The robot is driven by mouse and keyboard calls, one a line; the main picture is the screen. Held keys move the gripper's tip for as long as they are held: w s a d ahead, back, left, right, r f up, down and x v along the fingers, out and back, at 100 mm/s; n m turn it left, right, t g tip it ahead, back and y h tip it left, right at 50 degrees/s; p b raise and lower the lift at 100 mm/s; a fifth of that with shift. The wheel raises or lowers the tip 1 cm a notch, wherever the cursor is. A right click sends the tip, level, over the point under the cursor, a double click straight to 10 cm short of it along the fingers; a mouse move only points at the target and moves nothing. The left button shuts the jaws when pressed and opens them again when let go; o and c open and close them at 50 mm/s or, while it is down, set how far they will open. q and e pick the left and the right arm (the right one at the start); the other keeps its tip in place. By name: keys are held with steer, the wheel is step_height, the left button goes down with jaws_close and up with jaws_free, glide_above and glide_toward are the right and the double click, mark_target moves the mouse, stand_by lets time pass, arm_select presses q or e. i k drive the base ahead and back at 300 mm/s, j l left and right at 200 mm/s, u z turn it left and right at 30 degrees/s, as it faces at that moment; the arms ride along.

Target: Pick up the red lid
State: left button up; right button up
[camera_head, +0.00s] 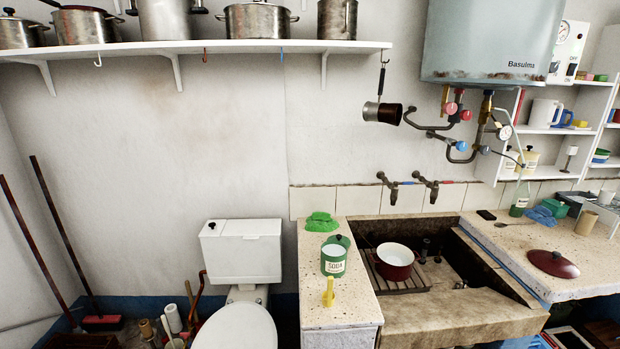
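The red lid (552,263) is dark red and round with a small dark knob on top. It lies on the speckled stone counter (515,240) right of the washtrough, near that counter's front edge. A dark red pot (394,262) with a white inside stands uncovered on a slatted rack in the stone washtrough (430,318). Neither of my grippers shows in the head view, so I cannot see their state.
A spoon (514,224), green bottle (520,199), blue cloth (541,215) and beige cup (586,222) sit behind the lid. A boiler (490,40) hangs above. A toilet (240,270) stands left.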

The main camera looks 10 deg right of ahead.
mark_target(553, 262)
steer(key=z, duration=1.9)
